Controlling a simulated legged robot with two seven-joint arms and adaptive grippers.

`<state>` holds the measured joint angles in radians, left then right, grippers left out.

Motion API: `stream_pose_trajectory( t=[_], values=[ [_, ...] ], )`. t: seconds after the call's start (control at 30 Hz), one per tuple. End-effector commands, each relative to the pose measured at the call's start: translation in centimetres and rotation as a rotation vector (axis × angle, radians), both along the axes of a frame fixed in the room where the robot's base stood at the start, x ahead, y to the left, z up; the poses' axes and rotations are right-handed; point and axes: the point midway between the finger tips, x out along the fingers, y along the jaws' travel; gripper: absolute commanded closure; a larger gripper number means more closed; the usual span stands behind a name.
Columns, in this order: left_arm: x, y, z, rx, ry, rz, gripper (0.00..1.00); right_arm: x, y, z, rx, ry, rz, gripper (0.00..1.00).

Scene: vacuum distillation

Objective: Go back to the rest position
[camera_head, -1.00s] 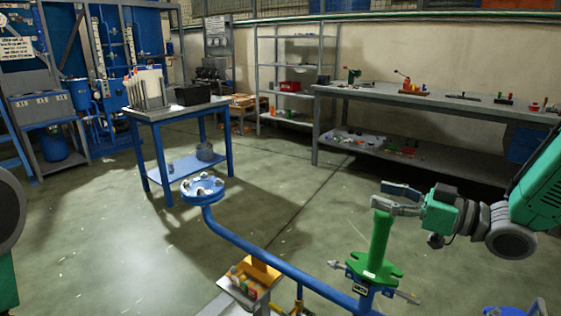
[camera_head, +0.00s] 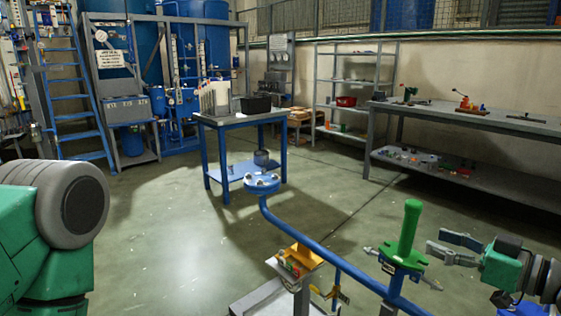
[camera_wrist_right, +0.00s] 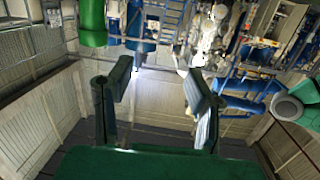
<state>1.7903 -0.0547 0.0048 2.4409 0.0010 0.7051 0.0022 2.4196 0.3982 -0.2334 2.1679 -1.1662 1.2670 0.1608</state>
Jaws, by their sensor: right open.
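My right gripper (camera_head: 456,248) is open and empty at the lower right of the head view. Its fingers point left, to the right of a green upright handle (camera_head: 410,228) on a green flange. A gap shows between the fingers and the handle. In the right wrist view the two fingers of this gripper (camera_wrist_right: 158,95) stand wide apart with nothing between them. A green cylinder (camera_wrist_right: 92,22) shows at the top left there. My left gripper is out of view; only a green and grey part of my left arm shows at the left edge of the head view.
A blue pipe (camera_head: 330,258) with a bolted end flange (camera_head: 262,184) runs below the green handle. A blue-legged table (camera_head: 240,118) stands behind it. A long workbench (camera_head: 470,122) and a shelf rack (camera_head: 352,97) stand at the back right. The floor at centre left is clear.

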Motion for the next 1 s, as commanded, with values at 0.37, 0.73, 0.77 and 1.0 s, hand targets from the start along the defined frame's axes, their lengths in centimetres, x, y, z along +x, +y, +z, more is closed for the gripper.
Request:
stream_pose_trajectory(
  t=[0.37,0.73,0.77,1.0],
  values=[
    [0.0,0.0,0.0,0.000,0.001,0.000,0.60,-2.7,1.6,-11.4,-0.105,0.328,-0.161,0.54],
    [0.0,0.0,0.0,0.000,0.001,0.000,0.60,-19.0,2.8,-28.8,-0.384,0.981,-0.389,0.54],
    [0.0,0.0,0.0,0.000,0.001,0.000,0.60,-20.7,2.8,-29.7,-0.410,1.031,-0.405,0.54],
    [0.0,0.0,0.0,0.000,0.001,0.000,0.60,-29.8,2.5,-32.6,-0.543,1.278,-0.479,0.54]
  ],
)
